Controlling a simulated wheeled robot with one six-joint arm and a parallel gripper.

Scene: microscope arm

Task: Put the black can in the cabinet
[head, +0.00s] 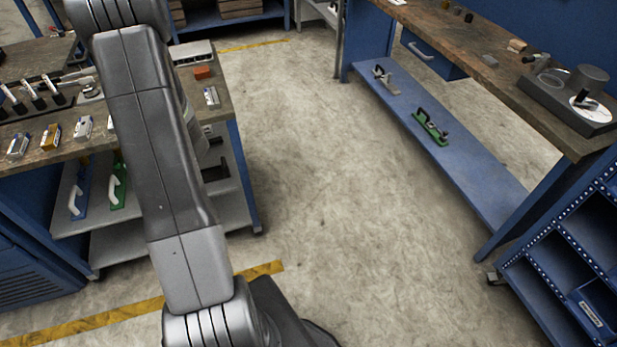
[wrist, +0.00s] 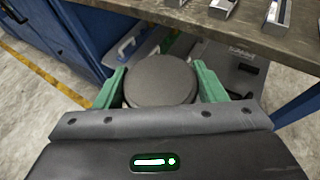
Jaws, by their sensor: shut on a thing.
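My gripper (wrist: 160,82) has green fingers on either side of a black can (wrist: 160,80), whose round dark top faces the wrist camera. The gripper is shut on the can and holds it in front of the wooden workbench (wrist: 225,30), over the open shelf under the bench top. In the head view my own arm blocks a clear sight of the gripper and the can. A blue cabinet-like unit with louvred sides (head: 35,275) stands under the left bench. I cannot tell which unit is the task's cabinet.
The left bench top (head: 70,150) carries several small parts and a red block (head: 202,72). A blue compartment rack (head: 565,255) stands at the right. The floor between (head: 320,170) is clear.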

